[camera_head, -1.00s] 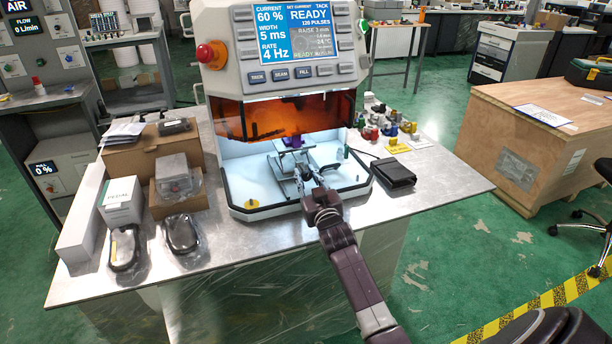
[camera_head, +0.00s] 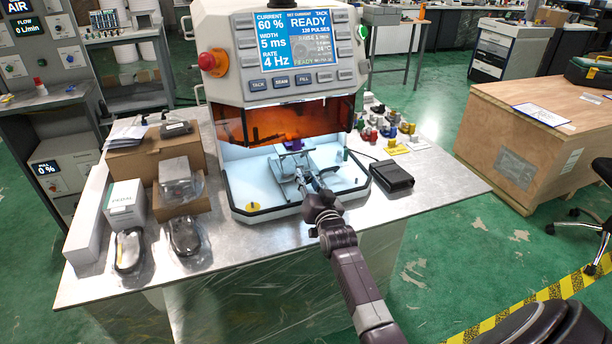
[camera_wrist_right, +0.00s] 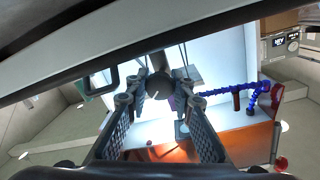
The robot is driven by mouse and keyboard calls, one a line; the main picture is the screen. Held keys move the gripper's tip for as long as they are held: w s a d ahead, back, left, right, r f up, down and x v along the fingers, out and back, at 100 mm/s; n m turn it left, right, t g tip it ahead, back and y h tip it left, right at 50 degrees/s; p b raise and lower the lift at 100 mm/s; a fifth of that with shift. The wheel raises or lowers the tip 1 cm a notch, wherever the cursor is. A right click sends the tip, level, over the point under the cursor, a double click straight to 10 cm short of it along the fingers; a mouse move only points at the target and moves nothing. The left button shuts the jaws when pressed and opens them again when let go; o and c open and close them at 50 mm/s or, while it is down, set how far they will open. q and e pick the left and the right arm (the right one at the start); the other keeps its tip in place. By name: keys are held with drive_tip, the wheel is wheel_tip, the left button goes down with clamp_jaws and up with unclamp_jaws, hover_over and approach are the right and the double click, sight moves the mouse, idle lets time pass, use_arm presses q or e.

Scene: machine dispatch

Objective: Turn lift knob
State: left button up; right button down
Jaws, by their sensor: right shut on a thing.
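The machine's chamber (camera_head: 240,190) is open at the front under an orange shield (camera_head: 280,122). Inside it stands a small grey lift stage (camera_head: 290,162) with a purple piece (camera_head: 293,145) on top. My right gripper (camera_head: 314,176) reaches into the chamber at the front of the stage. In the right wrist view, my right gripper (camera_wrist_right: 159,88) has its two fingers on either side of a dark round lift knob (camera_wrist_right: 158,86) with a pale mark, and is shut on it. The knob is too small to make out in the head view. My left gripper is not in view.
Boxes (camera_head: 155,155) and two wrapped dark items stand on the table's left side. A black pedal-like box (camera_head: 391,176) and several small coloured parts (camera_head: 385,128) lie to the right. The chamber's front rim (camera_head: 262,210) is near my wrist.

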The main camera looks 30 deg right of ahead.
drive_tip(key=shift+m, duration=0.5)
drive_tip(key=c, duration=1.7)
unclamp_jaws()
drive_tip(key=shift+o, duration=0.2)
drive_tip(key=v, duration=1.2)
